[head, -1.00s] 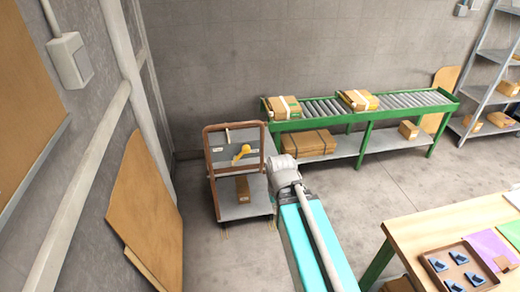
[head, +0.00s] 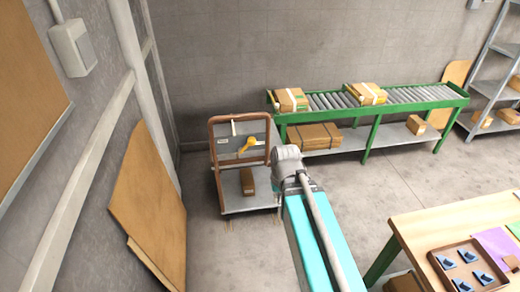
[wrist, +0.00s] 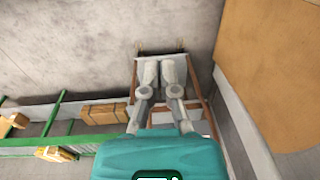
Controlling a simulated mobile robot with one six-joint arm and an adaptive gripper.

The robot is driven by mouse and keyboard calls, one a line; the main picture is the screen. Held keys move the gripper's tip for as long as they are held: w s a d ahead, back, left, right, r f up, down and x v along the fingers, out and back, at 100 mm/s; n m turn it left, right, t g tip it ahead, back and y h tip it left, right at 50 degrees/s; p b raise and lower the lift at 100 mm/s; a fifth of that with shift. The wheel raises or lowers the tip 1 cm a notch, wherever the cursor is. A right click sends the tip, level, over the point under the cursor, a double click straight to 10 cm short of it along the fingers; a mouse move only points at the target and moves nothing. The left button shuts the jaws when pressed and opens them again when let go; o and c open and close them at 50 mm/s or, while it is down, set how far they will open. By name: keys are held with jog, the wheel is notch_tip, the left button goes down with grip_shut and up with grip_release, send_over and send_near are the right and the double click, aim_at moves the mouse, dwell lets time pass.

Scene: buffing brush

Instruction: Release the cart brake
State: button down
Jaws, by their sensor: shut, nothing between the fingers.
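The cart (head: 235,205) stands by the left wall, with a brown frame, a grey upright panel and a grey deck. A yellow lever (head: 247,145) is on the panel, tilted up to the right. The small white part (head: 233,128) above it is too small to identify. In the wrist view the cart deck (wrist: 183,64) shows behind my gripper (wrist: 159,64). Its two grey fingers are shut and empty, and hide part of the cart. The lever cannot be made out there. In the head view my wrist is just right of the cart and the fingers are hidden.
A brown box (head: 248,181) sits on the cart deck. A green roller conveyor (head: 325,103) with boxes stands behind to the right. Brown boards (head: 150,205) lean on the left wall. A wooden table (head: 415,235) is at the lower right. Floor between is clear.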

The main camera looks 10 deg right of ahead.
jog(key=w+a+f+m+t+y+b, duration=0.25)
jog(key=w+f+y+b, duration=0.35)
jog(key=w+b, duration=0.45)
jog(key=w+a+f+m+t+y+b, duration=0.2)
jog(key=w+f+t+y+b, duration=0.15)
jog(key=w+f+b, duration=0.7)
jog(key=w+d+f+m+t+y+b, duration=0.3)
jog(key=w+d+m+t+b, duration=0.7)
jog(key=b, duration=1.3)
jog(key=w+d+t, duration=0.1)
jog(key=w+d, duration=0.3)
jog(key=d, duration=0.1)
jog(key=shift+w+d+f+m, duration=0.15)
jog(key=shift+w+m, duration=0.2)
jog(key=shift+w, duration=0.05)
